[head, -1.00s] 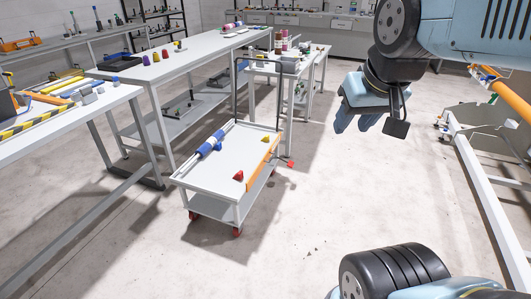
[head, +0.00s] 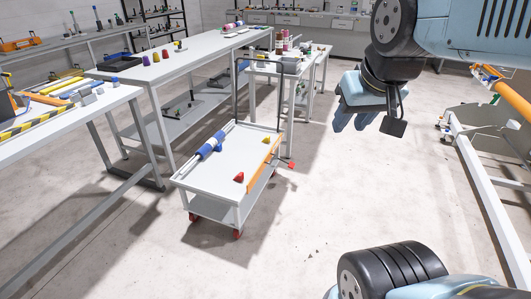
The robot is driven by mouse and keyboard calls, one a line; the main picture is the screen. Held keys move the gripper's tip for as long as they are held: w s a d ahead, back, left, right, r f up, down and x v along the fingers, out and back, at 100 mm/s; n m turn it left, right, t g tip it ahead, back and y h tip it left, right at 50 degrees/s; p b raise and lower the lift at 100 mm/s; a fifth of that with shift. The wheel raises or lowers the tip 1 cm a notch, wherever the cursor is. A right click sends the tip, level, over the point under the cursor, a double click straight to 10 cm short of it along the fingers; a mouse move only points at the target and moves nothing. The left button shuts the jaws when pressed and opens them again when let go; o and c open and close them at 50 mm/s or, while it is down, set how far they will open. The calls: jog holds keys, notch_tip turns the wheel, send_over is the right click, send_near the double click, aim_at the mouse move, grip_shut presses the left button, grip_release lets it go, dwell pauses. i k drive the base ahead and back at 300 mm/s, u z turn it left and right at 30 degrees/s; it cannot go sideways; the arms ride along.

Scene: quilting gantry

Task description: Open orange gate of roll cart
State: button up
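The roll cart (head: 187,183) is a white two-shelf trolley with red casters, standing on the floor left of centre. Its orange gate (head: 263,161) stands upright along the right edge of the top shelf. A red piece (head: 291,166) sticks out beyond the gate's far end.
A long white table (head: 205,48) with several spools stands behind and left of the cart. Another table (head: 110,97) with tools is at far left. A white rail frame (head: 482,186) with an orange roll stands at right. The floor between cart and frame is clear.

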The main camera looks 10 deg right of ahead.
aim_at(251, 184)
jog(key=i, duration=1.05)
jog(key=z, duration=0.5)
jog(key=i, duration=0.9)
jog(key=z, duration=0.4)
